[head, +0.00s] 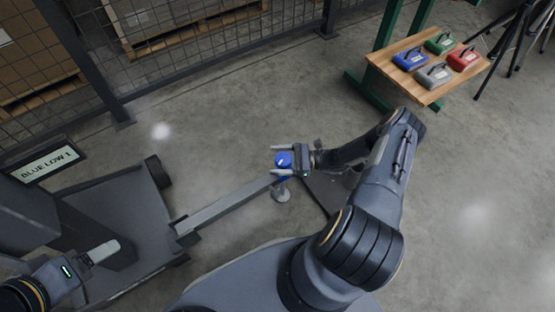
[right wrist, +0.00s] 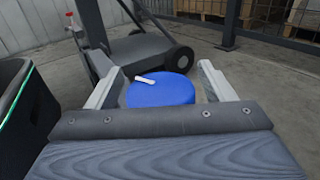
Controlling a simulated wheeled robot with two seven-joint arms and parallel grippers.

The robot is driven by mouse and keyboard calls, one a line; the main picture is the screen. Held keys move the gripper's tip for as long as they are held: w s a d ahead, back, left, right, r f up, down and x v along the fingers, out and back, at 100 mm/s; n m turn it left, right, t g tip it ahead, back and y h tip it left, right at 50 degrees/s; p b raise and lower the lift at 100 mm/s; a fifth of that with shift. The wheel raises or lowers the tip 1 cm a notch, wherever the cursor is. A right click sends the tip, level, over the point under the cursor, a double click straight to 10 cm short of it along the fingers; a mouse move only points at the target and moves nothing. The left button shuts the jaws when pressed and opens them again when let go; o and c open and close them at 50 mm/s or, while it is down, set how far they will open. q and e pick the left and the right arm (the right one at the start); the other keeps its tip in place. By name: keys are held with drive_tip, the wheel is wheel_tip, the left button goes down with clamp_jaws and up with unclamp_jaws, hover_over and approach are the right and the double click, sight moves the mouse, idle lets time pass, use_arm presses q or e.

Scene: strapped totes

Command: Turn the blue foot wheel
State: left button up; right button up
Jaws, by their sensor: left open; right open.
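The blue foot wheel (head: 284,160) is a round blue knob with a white mark on top. It sits above a round grey foot (head: 281,193) at the end of a grey beam. My right gripper (head: 276,160) is open, with one finger on each side of the wheel. In the right wrist view the blue wheel (right wrist: 160,91) lies between the spread fingers (right wrist: 160,84), with a gap seen at the right finger; contact at the left finger is unclear. My left gripper (head: 104,251) is open at the lower left, far from the wheel.
A sign (head: 46,162) seeming to read "BLUE LOW 1" stands at the left by a wheeled grey base (head: 115,215). A wooden bench (head: 397,78) at the upper right holds several coloured cases. A mesh fence (head: 200,55) runs behind. Bare floor lies between.

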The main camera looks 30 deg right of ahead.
drive_tip(key=shift+w+a, duration=0.15)
drive_tip(key=shift+a, duration=0.1)
drive_tip(key=c, duration=1)
drive_tip(key=shift+o, duration=0.2)
drive_tip(key=shift+t, duration=0.3)
